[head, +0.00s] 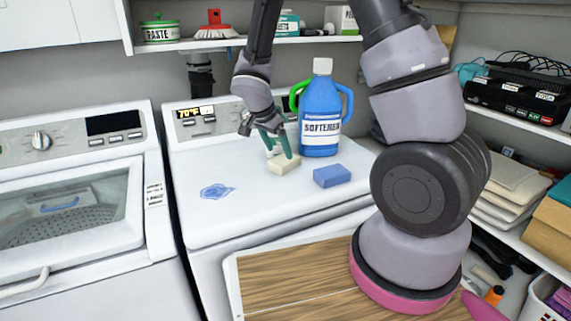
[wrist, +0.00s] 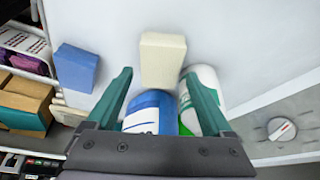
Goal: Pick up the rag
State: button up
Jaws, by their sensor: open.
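No cloth is plainly recognisable as the rag. A flat blue patterned patch (head: 216,191) lies on the white machine top; I cannot tell whether it is cloth or a marking. My gripper (head: 281,153) is open and points down over a cream block (head: 284,167). In the wrist view, the cream block (wrist: 163,60) shows ahead of and between the spread fingers (wrist: 158,74), with nothing held. A blue block (head: 332,175) lies to its right in the head view, and at left in the wrist view (wrist: 76,68).
A blue softener bottle (head: 320,115) stands close behind the blocks, by my gripper. A white and green bottle (wrist: 205,88) is near one finger. Folded cloths (head: 508,190) are stacked on the right shelf.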

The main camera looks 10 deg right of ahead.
aim_at(284, 159)
jog(key=x, duration=0.4)
jog(key=shift+w+d, duration=0.3)
jog(key=shift+d, duration=0.1)
jog(key=shift+w+d+f, duration=0.15)
jog(key=shift+f, duration=0.35)
jog(key=shift+f, duration=0.2)
jog(key=c, duration=1.1)
jog(key=shift+c, duration=0.2)
jog(key=shift+r, duration=0.15)
jog(key=r, duration=0.5)
jog(key=a+r, duration=0.1)
jog(key=r, duration=0.1)
jog(key=shift+r, duration=0.25)
jog(key=s+a, duration=0.2)
jog(key=a, duration=0.7)
jog(key=s+a, duration=0.2)
jog(key=a, duration=0.7)
jog(key=shift+a+f, duration=0.2)
jog(key=shift+a, duration=0.15)
